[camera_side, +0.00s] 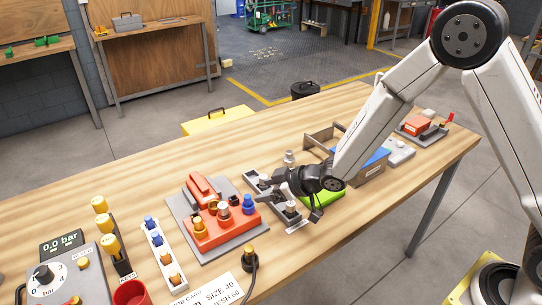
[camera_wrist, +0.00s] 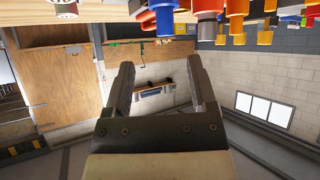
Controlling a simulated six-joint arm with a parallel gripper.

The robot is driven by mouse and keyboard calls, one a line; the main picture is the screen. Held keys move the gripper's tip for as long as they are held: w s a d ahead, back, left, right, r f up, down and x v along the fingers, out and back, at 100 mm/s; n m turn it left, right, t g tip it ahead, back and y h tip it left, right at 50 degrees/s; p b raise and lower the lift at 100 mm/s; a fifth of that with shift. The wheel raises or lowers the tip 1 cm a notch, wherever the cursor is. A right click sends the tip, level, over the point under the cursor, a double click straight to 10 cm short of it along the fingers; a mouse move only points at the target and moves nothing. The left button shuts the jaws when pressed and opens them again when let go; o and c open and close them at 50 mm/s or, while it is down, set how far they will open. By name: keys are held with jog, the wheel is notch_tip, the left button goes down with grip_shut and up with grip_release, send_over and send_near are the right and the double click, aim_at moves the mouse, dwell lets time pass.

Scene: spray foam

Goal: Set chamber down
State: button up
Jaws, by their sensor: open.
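My gripper (camera_side: 266,191) reaches left over the bench, its fingers near the right side of a red fixture (camera_side: 215,235). In the wrist view my gripper (camera_wrist: 160,64) has its two fingers apart with nothing between them. A grey-topped cylinder (camera_side: 223,210) stands upright on the fixture, between an orange-yellow piece (camera_side: 199,228) and a blue piece (camera_side: 248,204). Another light metal cylinder (camera_side: 289,158) stands behind my gripper. I cannot tell which piece is the chamber. My wrist hides part of the dark tray (camera_side: 296,226) beneath it.
A white strip (camera_side: 157,246) with blue and orange fittings lies left of the fixture. Tall yellow-capped pieces (camera_side: 104,222) and a pressure panel (camera_side: 65,270) stand farther left. A black-based knob with a cable (camera_side: 250,256) is at the front. The back-left bench top is clear.

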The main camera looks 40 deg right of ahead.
jog(key=s+d+r+m+g+h, duration=0.3)
jog(key=s+d+m+h, duration=0.15)
jog(key=s+d, duration=0.55)
jog(key=s+d+r+m+g+h, duration=0.1)
jog(key=s+d+g, duration=0.3)
jog(key=s, duration=0.6)
jog(key=shift+s+d+r+m, duration=0.3)
jog(key=shift+s+d+m, duration=0.1)
jog(key=shift+m, duration=0.35)
jog(key=shift+o, duration=0.4)
jog(key=shift+h, duration=0.25)
jog(key=shift+w, duration=0.1)
